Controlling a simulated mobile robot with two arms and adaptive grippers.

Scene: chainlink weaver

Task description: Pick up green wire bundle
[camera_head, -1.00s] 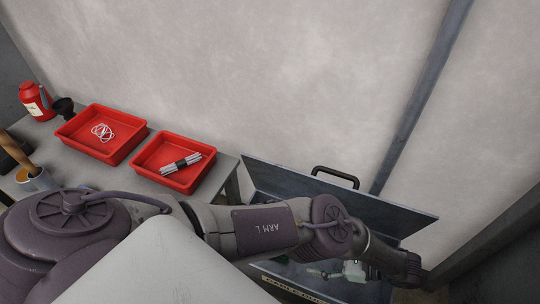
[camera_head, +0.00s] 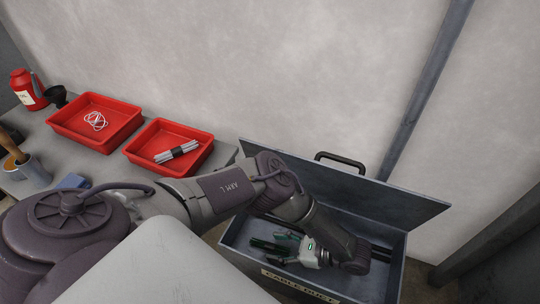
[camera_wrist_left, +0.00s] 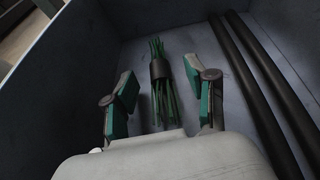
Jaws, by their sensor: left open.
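The green wire bundle (camera_wrist_left: 163,82) lies on the floor of a grey metal box (camera_head: 330,218). It is several thin green wires with a dark band around the middle. In the left wrist view it lies ahead of and between the open fingers of my left gripper (camera_wrist_left: 160,98). The fingers have green pads, and nothing is held. In the head view my left gripper (camera_head: 284,248) is inside the box, and dark green strands of the bundle (camera_head: 262,245) show beside its fingers. The right gripper is not seen.
Two black cables (camera_wrist_left: 270,85) lie along the box's right side in the left wrist view. The raised lid (camera_head: 400,199) stands at the back. On the table are two red trays (camera_head: 107,147) (camera_head: 188,184), holding white wire and a banded grey bundle, and a red bottle (camera_head: 28,88).

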